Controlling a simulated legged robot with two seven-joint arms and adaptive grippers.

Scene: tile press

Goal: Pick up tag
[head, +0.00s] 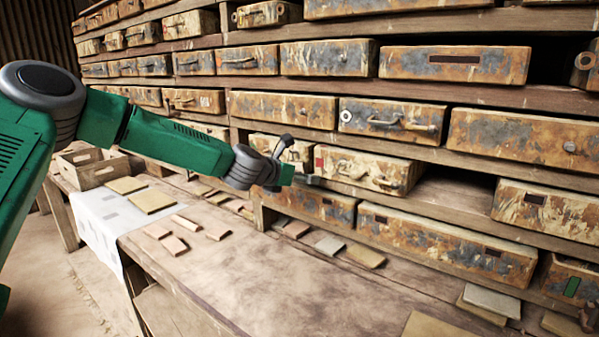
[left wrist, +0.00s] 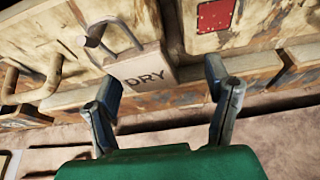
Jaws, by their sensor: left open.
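The tag (left wrist: 138,66) is a pale block-like piece marked DRY, with a metal loop at its top, in the left wrist view. It hangs against the front of a worn drawer. My left gripper (left wrist: 162,82) is open, with one finger just below the tag's left side and the other to its right. Nothing is held between the fingers. In the head view my left gripper (head: 299,163) is at the drawers in the middle, and I cannot make out the tag there. My right gripper is not in view.
Shelves of rusty drawers fill the back; a drawer with a red patch (head: 362,168) is right of my left gripper, and the red patch (left wrist: 215,15) shows in the wrist view. A bench (head: 280,270) with loose tiles runs below. A wooden crate (head: 92,172) stands left.

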